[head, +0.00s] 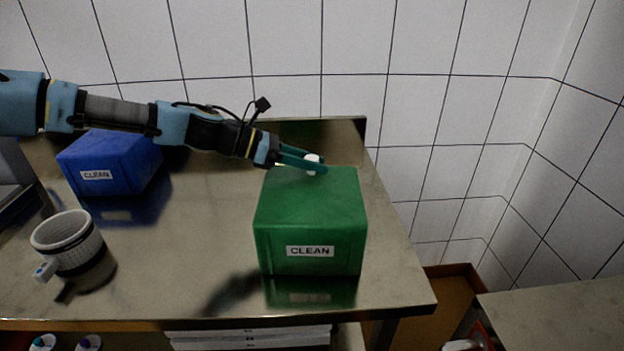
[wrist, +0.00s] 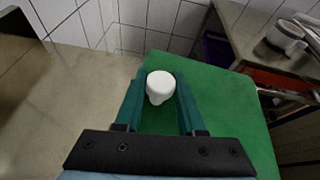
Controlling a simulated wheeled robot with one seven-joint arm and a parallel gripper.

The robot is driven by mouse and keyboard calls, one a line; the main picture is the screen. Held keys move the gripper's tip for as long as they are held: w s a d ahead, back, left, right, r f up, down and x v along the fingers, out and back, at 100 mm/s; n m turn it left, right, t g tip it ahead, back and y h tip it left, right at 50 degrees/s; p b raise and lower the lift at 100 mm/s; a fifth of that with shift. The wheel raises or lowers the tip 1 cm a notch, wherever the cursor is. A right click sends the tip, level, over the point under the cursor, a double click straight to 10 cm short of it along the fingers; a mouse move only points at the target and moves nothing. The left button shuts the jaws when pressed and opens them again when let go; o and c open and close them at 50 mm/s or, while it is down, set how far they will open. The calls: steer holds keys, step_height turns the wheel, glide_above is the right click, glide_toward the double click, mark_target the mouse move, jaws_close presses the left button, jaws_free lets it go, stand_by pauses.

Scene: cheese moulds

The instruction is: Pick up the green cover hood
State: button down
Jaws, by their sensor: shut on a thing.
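The green cover hood (head: 312,222) is a box shape with a "CLEAN" label on its front, at the right of the steel table. Its green top also shows in the wrist view (wrist: 235,110). A white knob (head: 312,159) stands on its top and sits between the fingers in the wrist view (wrist: 160,86). My gripper (head: 315,165) comes in from the left and is shut on the knob. The hood appears to stand on the table, with its reflection just below it. What is under the hood is hidden.
A blue "CLEAN" hood (head: 112,162) stands at the back left, partly behind my arm. A white perforated mould with a tag (head: 72,250) stands at the front left. The steel table (head: 190,270) is clear between them and the green hood. A tiled wall (head: 420,60) rises behind.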

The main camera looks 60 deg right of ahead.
step_height(320, 180, up, 28)
steer(key=b, duration=0.4)
stand_by(0.3)
stand_by(0.7)
